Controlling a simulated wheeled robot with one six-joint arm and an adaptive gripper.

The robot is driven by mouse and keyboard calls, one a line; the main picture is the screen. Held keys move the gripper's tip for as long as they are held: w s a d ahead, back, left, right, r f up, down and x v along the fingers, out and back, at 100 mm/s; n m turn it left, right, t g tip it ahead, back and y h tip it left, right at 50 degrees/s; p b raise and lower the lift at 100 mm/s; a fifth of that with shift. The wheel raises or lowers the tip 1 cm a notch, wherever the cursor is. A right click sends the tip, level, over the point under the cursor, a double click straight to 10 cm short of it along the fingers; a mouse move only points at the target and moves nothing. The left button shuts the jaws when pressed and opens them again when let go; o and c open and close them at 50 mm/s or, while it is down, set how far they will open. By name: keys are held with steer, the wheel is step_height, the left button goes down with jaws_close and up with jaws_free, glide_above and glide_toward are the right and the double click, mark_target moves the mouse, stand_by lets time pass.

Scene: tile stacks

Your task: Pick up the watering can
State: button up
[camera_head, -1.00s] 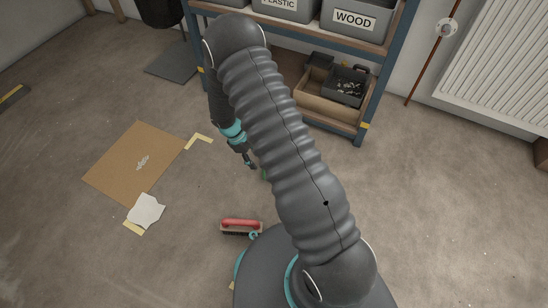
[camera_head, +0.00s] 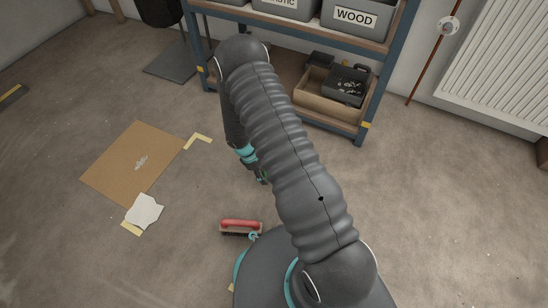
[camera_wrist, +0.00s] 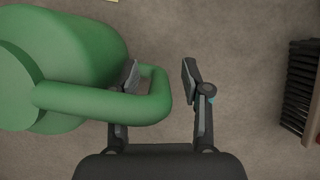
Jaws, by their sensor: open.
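The green watering can (camera_wrist: 60,58) fills the left of the wrist view, with its looped handle (camera_wrist: 105,105) reaching right. My gripper (camera_wrist: 160,78) is open. Its left finger appears inside the handle loop, and its right finger is to the right of the loop, so the handle's outer bar lies between them. I cannot tell whether either finger touches it. In the head view my gripper (camera_head: 263,179) is near the floor, partly behind my arm.
A red-handled brush (camera_head: 240,225) lies on the floor near my base; its bristles (camera_wrist: 302,80) show at the wrist view's right edge. A cardboard sheet (camera_head: 125,165) and white paper (camera_head: 144,210) lie to the left. A shelf (camera_head: 365,125) with bins stands behind.

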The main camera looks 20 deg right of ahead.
jaws_close()
steer(key=shift+r, duration=0.1)
steer(key=shift+r, duration=0.1)
